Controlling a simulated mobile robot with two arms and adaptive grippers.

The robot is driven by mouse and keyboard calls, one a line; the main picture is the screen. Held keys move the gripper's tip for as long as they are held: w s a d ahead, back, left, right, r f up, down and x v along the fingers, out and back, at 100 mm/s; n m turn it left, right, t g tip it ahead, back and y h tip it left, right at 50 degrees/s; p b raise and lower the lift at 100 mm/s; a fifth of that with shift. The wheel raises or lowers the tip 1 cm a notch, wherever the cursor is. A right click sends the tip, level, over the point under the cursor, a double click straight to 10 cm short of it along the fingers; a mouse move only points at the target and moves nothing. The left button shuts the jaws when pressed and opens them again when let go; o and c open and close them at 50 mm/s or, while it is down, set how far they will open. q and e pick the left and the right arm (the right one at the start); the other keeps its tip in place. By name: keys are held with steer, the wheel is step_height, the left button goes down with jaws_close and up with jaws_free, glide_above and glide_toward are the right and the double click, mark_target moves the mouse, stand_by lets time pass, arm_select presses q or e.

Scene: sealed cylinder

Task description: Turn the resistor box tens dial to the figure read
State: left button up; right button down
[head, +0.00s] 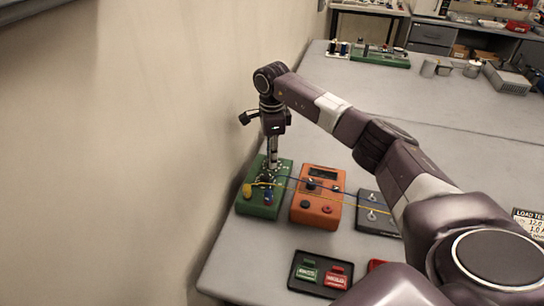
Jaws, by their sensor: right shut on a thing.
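The green resistor box (258,210) sits on the grey bench close to the wall. It has a yellow terminal (247,190) and a blue one (268,196) on its near part. My right gripper (272,164) points straight down over the far part of the box and is shut on a dial there. The dial and its figures are mostly hidden by the fingers and too small to read. My left gripper is not in view.
An orange meter (318,208) with a small dark display stands just right of the box. Blue and yellow leads run across it toward a dark switch panel (372,221). A black tray (318,291) holds green and red pieces in front. The bench behind is mostly clear.

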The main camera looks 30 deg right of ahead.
steer(key=m+b, duration=0.1)
steer(key=m, duration=0.4)
steer(key=shift+m, duration=0.3)
steer(key=m, duration=0.5)
steer(key=shift+m, duration=0.4)
steer(key=shift+r, duration=0.1)
steer(key=c, duration=1.7)
jaws_free()
steer(key=shift+c, duration=0.2)
step_height(320, 180, up, 12)
